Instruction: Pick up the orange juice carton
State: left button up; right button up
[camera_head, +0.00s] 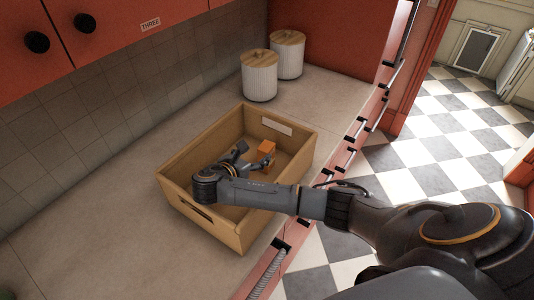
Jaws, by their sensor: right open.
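An orange carton (267,149) stands inside a wooden crate (172,179) on the counter. Its lower part is partly hidden behind my gripper. My right gripper (256,156) is inside the crate and open, with its fingers pointing toward the carton. The fingertips are close to the carton; I cannot tell whether they touch it. My right arm crosses over the crate's near right wall. My left gripper is not in view.
Two white ribbed canisters with wooden lids, one nearer (259,78) and one farther (287,56), stand behind the crate. The counter (120,190) is clear to the left. Red cabinets (110,25) hang above.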

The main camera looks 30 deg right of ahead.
aim_at(265, 148)
jog(key=shift+w+d+f, duration=0.1)
jog(key=shift+d+f, duration=0.05)
jog(key=shift+d, duration=0.3)
jog(key=shift+w+d+f, duration=0.1)
jog(key=shift+d, duration=0.3)
jog(key=shift+w+d+f+p, duration=0.15)
jog(key=shift+w+d+p, duration=0.1)
jog(key=shift+p, duration=0.05)
jog(key=p+x, duration=0.2)
jog(key=x, duration=0.2)
jog(key=shift+w+d+f, duration=0.1)
jog(key=shift+d, duration=0.05)
jog(key=shift+d+f, duration=0.1)
jog(key=shift+d, duration=0.15)
jog(key=shift+w+f, duration=0.15)
jog(key=shift+w, duration=0.05)
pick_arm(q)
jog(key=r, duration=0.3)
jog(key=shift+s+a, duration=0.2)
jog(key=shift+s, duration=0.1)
pick_arm(e)
grip_shut()
